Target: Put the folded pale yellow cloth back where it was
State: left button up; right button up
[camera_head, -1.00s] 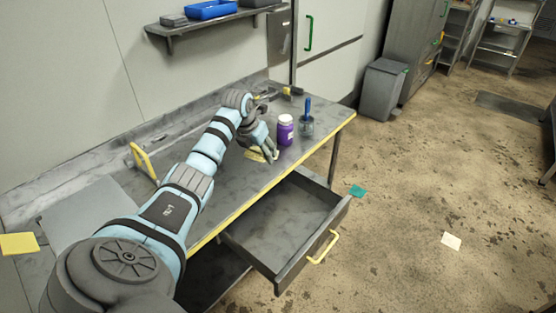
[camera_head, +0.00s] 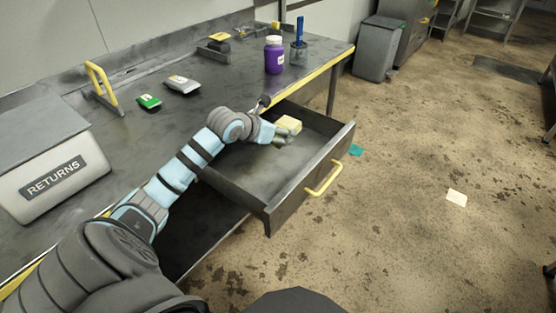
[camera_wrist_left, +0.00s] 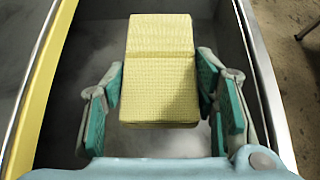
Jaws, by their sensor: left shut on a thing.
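The folded pale yellow cloth (camera_head: 288,123) is held by my left gripper (camera_head: 284,134), with one finger pad on each side of it in the left wrist view. That view shows the cloth (camera_wrist_left: 160,85) as a thick ribbed fold between the teal pads of my left gripper (camera_wrist_left: 161,95). The cloth and fingers are over the inside of the pulled-out drawer (camera_head: 262,172), toward its far end. I cannot tell whether the cloth touches the drawer floor. My right gripper is not in view.
The table (camera_head: 205,125) above the drawer carries a purple jar (camera_head: 273,57), a grey cup with a blue-handled tool (camera_head: 299,52), a green packet (camera_head: 149,102), a grey packet (camera_head: 182,85) and a RETURNS bin (camera_head: 55,180). The drawer's front has a yellow handle (camera_head: 325,180).

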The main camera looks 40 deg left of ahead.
pick_arm(q)
notch_tip(320, 180, down, 8)
jog(key=shift+f+b, duration=0.25)
jog(key=shift+b, duration=0.65)
jog(key=shift+f, duration=0.1)
jog(key=shift+f+b, duration=0.4)
jog(key=shift+f, duration=0.2)
jog(key=o, duration=1.4)
jog(key=shift+o, duration=0.7)
jog(key=shift+f, duration=0.1)
